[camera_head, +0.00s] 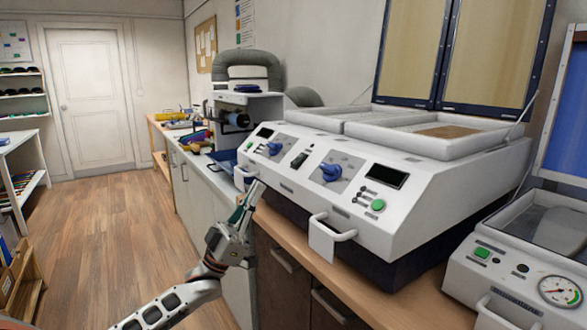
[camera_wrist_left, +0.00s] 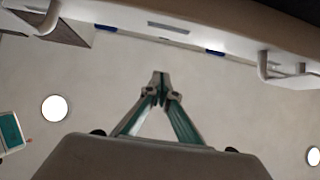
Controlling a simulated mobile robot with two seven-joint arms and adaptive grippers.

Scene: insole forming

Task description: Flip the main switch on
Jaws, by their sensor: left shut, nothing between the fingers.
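The white forming machine (camera_head: 400,205) stands on the wooden worktop, with two blue rotary knobs (camera_head: 331,172) on its sloped front panel. A small black switch (camera_head: 299,160) sits between the knobs; it looks like the main switch, but its position is too small to read. My left gripper (camera_head: 256,188) is shut and empty, pointing up just in front of the panel's lower left edge, below and left of the switch. In the left wrist view the closed fingertips (camera_wrist_left: 160,76) are apart from the machine's edge (camera_wrist_left: 190,32). My right gripper is not in view.
White handles stick out from the machine front, one (camera_head: 332,232) right of my gripper and one (camera_head: 243,176) close on its left. Two hinged lids (camera_head: 492,50) stand open above. A second machine with a gauge (camera_head: 559,290) is at the lower right. The floor (camera_head: 120,230) left is clear.

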